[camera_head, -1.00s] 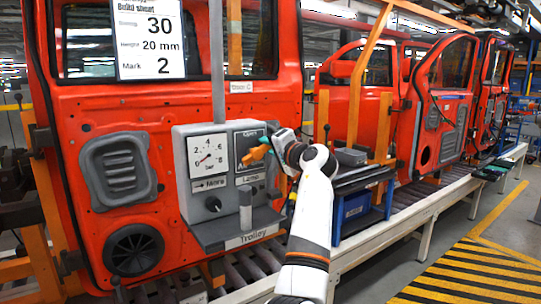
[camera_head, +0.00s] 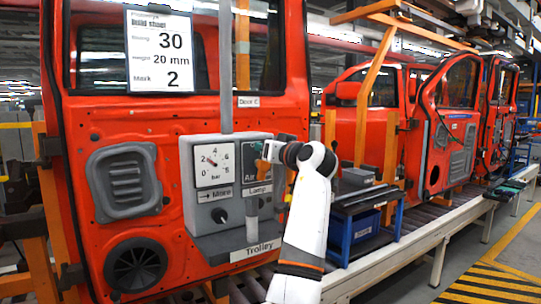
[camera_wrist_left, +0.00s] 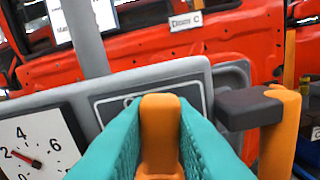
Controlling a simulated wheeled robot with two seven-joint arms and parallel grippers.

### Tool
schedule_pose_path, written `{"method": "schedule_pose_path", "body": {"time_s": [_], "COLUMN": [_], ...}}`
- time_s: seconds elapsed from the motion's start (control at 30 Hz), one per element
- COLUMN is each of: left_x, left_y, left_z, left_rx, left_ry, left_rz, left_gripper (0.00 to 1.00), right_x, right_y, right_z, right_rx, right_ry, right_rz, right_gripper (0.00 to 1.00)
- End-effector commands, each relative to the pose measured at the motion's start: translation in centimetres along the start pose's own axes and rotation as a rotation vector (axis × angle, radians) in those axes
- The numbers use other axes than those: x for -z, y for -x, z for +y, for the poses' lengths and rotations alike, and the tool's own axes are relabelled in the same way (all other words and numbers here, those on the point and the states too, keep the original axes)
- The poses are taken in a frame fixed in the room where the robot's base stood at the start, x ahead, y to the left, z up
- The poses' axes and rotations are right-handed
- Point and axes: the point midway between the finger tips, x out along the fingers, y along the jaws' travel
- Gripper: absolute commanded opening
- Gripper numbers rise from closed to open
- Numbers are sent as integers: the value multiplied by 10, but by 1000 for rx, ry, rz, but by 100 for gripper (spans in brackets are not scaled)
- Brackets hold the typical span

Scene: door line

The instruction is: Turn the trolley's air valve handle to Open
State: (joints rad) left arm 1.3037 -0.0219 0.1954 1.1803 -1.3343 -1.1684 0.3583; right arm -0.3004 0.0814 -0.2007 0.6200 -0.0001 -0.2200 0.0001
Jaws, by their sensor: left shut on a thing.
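The trolley's grey panel (camera_head: 200,145) stands before a red door. It carries a pressure gauge (camera_head: 214,164), whose red needle points near 2, and a label starting with O in the wrist view (camera_wrist_left: 128,101). My left gripper (camera_head: 264,152) is at the panel's upper right. In the wrist view the teal fingers of my left gripper (camera_wrist_left: 160,145) are shut on both sides of the orange valve handle (camera_wrist_left: 160,115). The handle stands upright in that view, its tip over the label, most of which is hidden. My right gripper is out of view.
A black knob (camera_head: 219,215) and a grey upright post (camera_head: 252,215) sit below the gauge. A "Lamp" label (camera_head: 258,189) is close under my gripper. A blue cart (camera_head: 360,220) stands to the right. The striped floor (camera_head: 490,285) at the front right is clear.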

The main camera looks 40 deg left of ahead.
Motion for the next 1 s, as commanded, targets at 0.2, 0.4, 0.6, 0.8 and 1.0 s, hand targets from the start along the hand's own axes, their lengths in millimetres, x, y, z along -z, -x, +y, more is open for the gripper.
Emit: {"method": "schedule_pose_path", "body": {"time_s": [0.2,0.4,0.6,0.8,1.0], "left_x": [2,2,2,2,2], "left_y": [-1,-1,-1,-1,-1], "left_z": [6,9,10,10,10], "left_rx": [-1,-1,-1,-1,-1], "left_ry": [130,200,228,233,233], "left_rz": [0,0,1,1,2], "left_gripper": [0,0,0,0,22], "right_x": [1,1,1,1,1], "right_y": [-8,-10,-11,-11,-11], "right_z": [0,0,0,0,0], "right_rx": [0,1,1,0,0], "right_ry": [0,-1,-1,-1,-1], "right_rz": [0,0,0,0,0], "right_gripper": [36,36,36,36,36]}}
